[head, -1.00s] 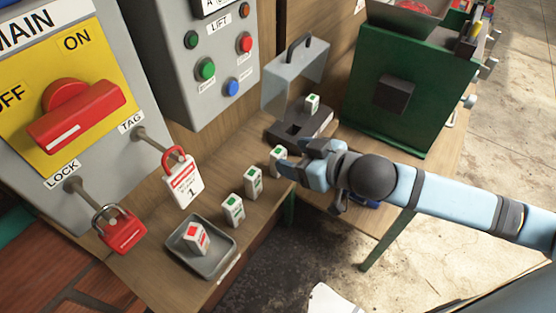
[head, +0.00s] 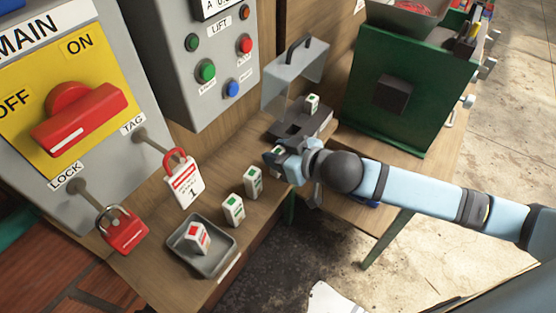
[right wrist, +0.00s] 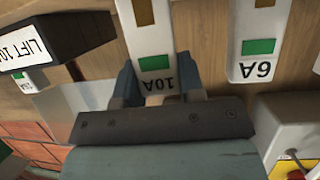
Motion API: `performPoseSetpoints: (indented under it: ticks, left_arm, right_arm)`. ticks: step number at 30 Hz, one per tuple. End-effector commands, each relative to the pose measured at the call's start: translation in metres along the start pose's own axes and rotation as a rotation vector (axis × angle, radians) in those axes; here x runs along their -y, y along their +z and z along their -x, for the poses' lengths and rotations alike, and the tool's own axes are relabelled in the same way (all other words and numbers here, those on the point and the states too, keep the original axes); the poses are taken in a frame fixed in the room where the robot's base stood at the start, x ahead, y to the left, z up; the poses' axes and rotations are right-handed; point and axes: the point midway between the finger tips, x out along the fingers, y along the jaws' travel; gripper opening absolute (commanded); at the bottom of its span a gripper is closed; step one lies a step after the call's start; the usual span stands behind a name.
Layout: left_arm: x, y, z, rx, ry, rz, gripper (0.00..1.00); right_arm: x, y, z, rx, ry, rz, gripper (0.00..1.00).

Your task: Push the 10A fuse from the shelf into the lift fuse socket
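The 10A fuse (right wrist: 156,64) is white with a green patch; in the right wrist view its lettered end lies between the two fingers. In the head view only its top (head: 278,151) shows, the rest hidden by my right gripper (head: 284,163). The fingers straddle the fuse closely; whether they press on it I cannot tell. The lift fuse socket (head: 291,129) is a dark block behind the gripper, with a slot and a raised clear cover (head: 292,82). Its "LIFT 10" label (right wrist: 33,47) shows in the right wrist view. My left gripper is not in view.
More green-marked fuses stand left on the shelf, including the 6A one (right wrist: 258,44). Another green-topped fuse (head: 312,102) stands at the socket's far end. A grey tray (head: 222,267) holds a red-marked fuse. A green machine (head: 410,110) stands right of the socket.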

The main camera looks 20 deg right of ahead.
Motion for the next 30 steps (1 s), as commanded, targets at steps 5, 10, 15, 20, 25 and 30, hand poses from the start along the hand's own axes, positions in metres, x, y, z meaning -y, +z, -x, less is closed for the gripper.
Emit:
performPoseSetpoints:
  ticks: [5,10,15,20,25,30]
  left_arm:
    - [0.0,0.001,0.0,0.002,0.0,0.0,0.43]
    - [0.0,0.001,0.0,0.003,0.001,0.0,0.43]
    - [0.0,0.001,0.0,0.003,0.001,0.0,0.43]
    - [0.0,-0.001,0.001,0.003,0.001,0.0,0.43]
    - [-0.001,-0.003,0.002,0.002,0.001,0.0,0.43]
    - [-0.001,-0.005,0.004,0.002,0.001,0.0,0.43]
  right_arm:
    - [0.0,0.0,0.0,0.0,0.0,0.0,0.11]
    - [0.0,-0.002,0.001,-0.001,0.0,0.0,0.11]
    - [0.0,-0.013,0.005,-0.002,0.0,0.0,0.11]
    - [0.0,-0.039,0.016,-0.006,0.0,0.001,0.11]
    - [0.0,-0.084,0.034,-0.009,0.0,0.003,0.11]
    - [0.0,-0.129,0.053,-0.007,0.0,0.003,0.11]
